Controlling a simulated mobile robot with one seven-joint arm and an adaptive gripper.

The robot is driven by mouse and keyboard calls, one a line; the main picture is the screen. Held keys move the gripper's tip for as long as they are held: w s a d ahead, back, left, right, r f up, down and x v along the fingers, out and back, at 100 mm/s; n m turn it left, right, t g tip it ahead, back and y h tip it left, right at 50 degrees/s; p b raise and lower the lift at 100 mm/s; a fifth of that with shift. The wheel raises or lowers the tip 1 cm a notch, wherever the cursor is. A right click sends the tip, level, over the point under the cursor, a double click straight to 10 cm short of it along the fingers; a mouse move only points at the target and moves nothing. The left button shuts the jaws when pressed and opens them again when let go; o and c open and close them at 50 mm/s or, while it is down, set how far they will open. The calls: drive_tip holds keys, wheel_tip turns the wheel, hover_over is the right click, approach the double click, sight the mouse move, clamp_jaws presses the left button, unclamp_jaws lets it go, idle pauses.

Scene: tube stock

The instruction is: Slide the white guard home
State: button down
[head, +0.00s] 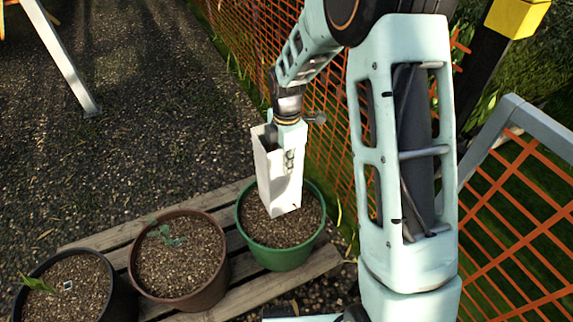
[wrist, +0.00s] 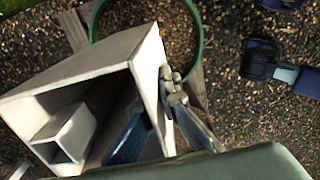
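The white guard (head: 283,185) is a square, open-ended tube, upright and slightly tilted in the head view. Its lower end is over the soil of the green pot (head: 275,255); I cannot tell whether it touches. In the wrist view the guard (wrist: 85,72) shows its open mouth, with a smaller pale square tube (wrist: 66,135) inside. My gripper (head: 288,140) is at the guard's upper end. In the wrist view my gripper (wrist: 160,110) has one finger inside and one outside the guard wall, seemingly closed on it. The guard's lower end is hidden there.
A brown pot (head: 180,260) with a seedling and a black pot (head: 75,285) stand left of the green pot on a slatted wooden pallet (head: 232,240). Orange mesh fencing (head: 335,150) runs close behind on the right. Open gravel (head: 150,120) lies at the upper left.

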drive_tip(key=shift+f, duration=0.1)
drive_tip(key=shift+f+b, duration=1.9)
drive_tip(key=shift+f, duration=1.25)
drive_tip(key=c, duration=2.1)
unclamp_jaws()
wheel_tip(320, 180, up, 12)
hover_over(287, 180)
